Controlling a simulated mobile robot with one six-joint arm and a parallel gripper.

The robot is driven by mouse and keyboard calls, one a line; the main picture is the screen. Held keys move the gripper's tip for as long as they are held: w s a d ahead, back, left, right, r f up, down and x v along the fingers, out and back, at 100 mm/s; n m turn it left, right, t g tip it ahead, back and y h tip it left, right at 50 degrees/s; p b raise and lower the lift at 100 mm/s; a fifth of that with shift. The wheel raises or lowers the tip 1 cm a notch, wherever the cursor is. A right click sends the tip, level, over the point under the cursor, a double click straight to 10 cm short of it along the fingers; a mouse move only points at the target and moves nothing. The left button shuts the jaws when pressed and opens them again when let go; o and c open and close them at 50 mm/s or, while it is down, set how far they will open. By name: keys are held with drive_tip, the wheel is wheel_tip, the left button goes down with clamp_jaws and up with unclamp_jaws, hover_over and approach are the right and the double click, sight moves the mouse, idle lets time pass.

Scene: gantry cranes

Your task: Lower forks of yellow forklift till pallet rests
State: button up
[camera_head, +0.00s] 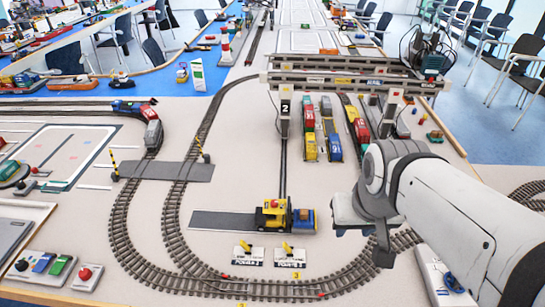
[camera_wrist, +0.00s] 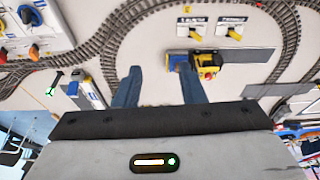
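The yellow forklift (camera_head: 271,214) with a red top stands on a dark grey strip at the centre of the table. A blue load (camera_head: 304,220) is at its right side. The forks and any gap under the load are too small to tell. Two white plates with yellow levers, the left plate (camera_head: 248,252) and the right plate (camera_head: 284,254), lie in front of it. In the wrist view the forklift (camera_wrist: 208,63) and the right plate (camera_wrist: 192,30) lie beyond my fingers. My gripper (camera_wrist: 159,72) is open and empty, to the right of the forklift and plates in the head view.
Curved railway track (camera_head: 190,265) runs around the forklift and plates. A gantry crane (camera_head: 345,80) with coloured containers stands behind. A white control box (camera_head: 440,275) is at the front right, near my arm. Open table lies between the forklift and the track.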

drive_tip(key=shift+o, duration=0.2)
drive_tip(key=shift+d, duration=0.1)
drive_tip(key=shift+o, duration=0.6)
drive_tip(key=n+g, duration=0.3)
drive_tip(key=n, duration=0.1)
hover_over(275, 202)
wheel_tip(275, 202, down, 14)
drive_tip(key=shift+s+f, duration=0.1)
drive_tip(key=shift+s, duration=0.05)
drive_tip(key=shift+f+p, duration=0.75)
drive_tip(key=shift+f, duration=3.2)
